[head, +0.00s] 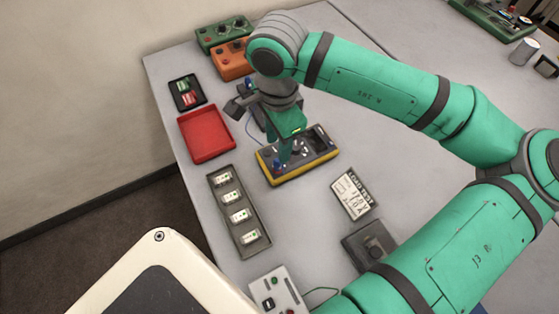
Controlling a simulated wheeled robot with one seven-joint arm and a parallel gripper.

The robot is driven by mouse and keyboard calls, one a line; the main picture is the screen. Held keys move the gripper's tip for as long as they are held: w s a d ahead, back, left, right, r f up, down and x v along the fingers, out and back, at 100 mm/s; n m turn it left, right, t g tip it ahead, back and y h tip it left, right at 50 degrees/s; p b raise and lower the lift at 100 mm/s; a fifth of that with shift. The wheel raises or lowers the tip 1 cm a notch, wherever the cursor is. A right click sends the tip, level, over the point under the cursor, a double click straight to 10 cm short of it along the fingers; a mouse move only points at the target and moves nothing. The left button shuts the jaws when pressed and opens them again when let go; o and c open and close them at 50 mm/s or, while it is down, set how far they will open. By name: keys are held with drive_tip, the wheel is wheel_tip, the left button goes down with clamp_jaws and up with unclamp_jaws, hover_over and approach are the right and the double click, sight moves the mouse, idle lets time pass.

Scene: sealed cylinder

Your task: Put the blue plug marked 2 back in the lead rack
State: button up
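My gripper (285,153) points down over the left part of a yellow-edged dark instrument (319,155). Its teal fingers reach the instrument's top. A small blue piece (277,164), probably a plug, shows at the fingertips by the instrument's left end; no number is readable. I cannot tell whether the fingers grip it. Another small blue piece (248,84) stands upright behind my wrist, near a dark stand that is partly hidden by my wrist and may be the lead rack. A thin blue lead (252,131) runs between that stand and the instrument.
A red tray (206,134) and a dark tray of several white cells (212,179) lie left. Green (218,35) and orange (229,63) boxes stand behind. A load-test card (353,194), a dark block (369,246) and a white box (279,291) are nearer. Bare table lies right of the instrument.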

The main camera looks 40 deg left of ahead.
sight(277, 160)
drive_tip(key=shift+s+f, duration=0.15)
drive_tip(key=shift+f, duration=1.85)
drive_tip(key=shift+s+f, duration=0.1)
drive_tip(key=shift+f, duration=1.9)
clamp_jaws()
drive_tip(key=shift+r, duration=0.1)
drive_tip(key=shift+w+r, duration=0.1)
drive_tip(key=shift+r, duration=2.8)
